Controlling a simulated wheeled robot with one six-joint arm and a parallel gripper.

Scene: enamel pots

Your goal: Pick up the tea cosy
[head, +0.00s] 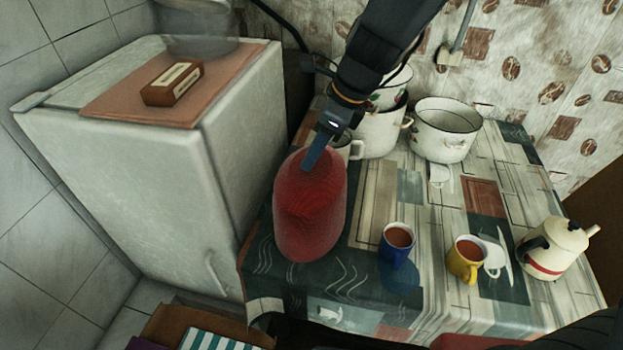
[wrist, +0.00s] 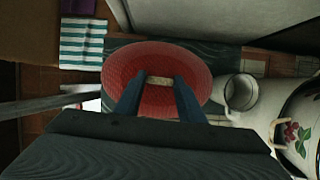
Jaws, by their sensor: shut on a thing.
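The tea cosy (head: 308,215) is red, tall and rounded. It is upright at the left end of the table, near the fridge. My gripper (head: 314,160) comes down on its top from above. In the wrist view my gripper (wrist: 160,85) has its two fingers on either side of a small pale piece at the top middle of the red tea cosy (wrist: 190,65). The fingers are shut on the tea cosy there. I cannot tell whether its base touches the table.
A white mug (head: 352,150) stands right behind the cosy, with enamel pots (head: 445,130) beyond. A blue mug (head: 397,245), a yellow mug (head: 466,260) and a white kettle (head: 553,250) stand to the right. The white fridge (head: 130,170) is close on the left.

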